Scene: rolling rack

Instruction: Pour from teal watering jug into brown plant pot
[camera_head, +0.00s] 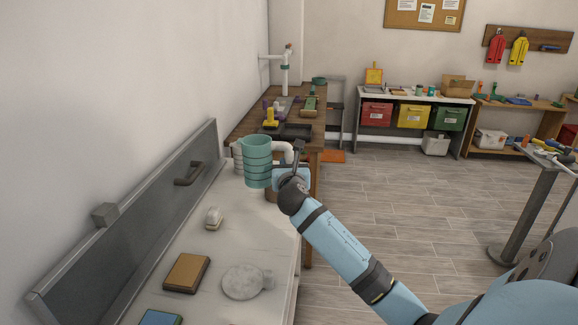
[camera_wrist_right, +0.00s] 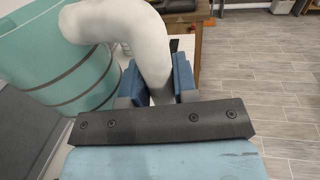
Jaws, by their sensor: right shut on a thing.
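The teal jug (camera_head: 257,162), ringed with darker bands and fitted with a white handle, is upright above the far end of the white worktop. My right gripper (camera_head: 290,170) is shut on the white handle. In the right wrist view the blue fingers (camera_wrist_right: 157,85) sit on both sides of the handle (camera_wrist_right: 145,45), with the teal jug body (camera_wrist_right: 65,65) at the left. A brown object (camera_head: 271,193), probably the plant pot, shows just below the jug and gripper. Most of it is hidden, so I cannot see its opening. My left gripper is not in view.
The white worktop (camera_head: 205,265) bears a brown block (camera_head: 187,273), a pale round object (camera_head: 243,282), a small white object (camera_head: 214,218) and a blue item (camera_head: 160,318). A grey panel (camera_head: 140,220) edges its left side. A wooden table (camera_head: 315,128) with tools stands beyond.

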